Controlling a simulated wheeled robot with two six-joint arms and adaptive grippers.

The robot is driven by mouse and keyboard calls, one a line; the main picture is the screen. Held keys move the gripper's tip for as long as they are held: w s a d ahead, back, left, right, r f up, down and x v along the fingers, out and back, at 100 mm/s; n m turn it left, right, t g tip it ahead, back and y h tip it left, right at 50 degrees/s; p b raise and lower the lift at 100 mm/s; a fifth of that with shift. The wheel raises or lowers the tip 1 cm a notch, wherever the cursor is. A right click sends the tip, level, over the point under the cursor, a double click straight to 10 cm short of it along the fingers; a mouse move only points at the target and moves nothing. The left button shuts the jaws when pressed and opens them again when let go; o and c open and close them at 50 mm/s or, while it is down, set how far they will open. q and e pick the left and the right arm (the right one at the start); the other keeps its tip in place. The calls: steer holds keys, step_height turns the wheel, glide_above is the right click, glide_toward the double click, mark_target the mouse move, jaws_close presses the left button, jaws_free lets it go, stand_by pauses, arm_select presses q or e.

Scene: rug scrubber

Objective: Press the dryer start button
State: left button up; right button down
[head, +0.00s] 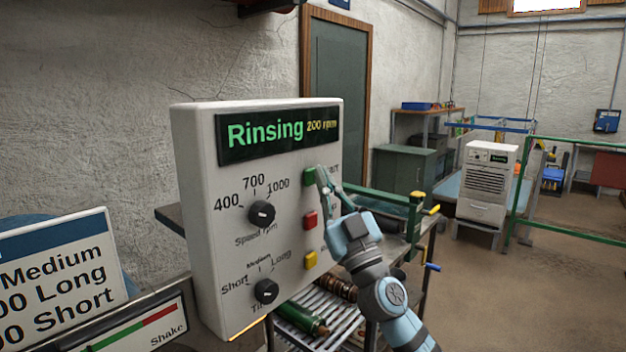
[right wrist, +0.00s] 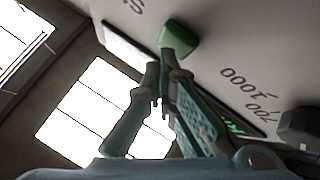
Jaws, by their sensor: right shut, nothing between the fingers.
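A white control box (head: 190,200) stands on the left with a display (head: 265,132) reading "Rinsing 200 rpm". A green button (head: 309,177) is at its upper right, with a red button (head: 310,220) and a yellow button (head: 310,260) below. My right gripper (head: 322,174) is shut and empty, with its tips at the green button's right side, covering part of its label. In the right wrist view, one fingertip of the gripper (right wrist: 163,65) overlaps the green button (right wrist: 180,40); whether they touch I cannot tell. My left gripper is not in view.
The box also has a speed knob (head: 261,213) and a time knob (head: 266,291). A sign (head: 55,270) stands at the lower left. A rack (head: 330,300) with rollers is behind my right arm. A white machine with a display (head: 487,180) stands farther back. Open floor lies at right.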

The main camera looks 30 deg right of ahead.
steer(key=shift+s+d, duration=0.1)
steer(key=shift+s, duration=0.3)
steer(key=s+b, duration=0.2)
steer(key=s+d+b, duration=0.1)
steer(key=s+b, duration=0.1)
steer(key=b, duration=0.1)
steer(key=shift+s+d, duration=0.2)
steer(key=shift+s, duration=0.2)
stand_by(0.6)
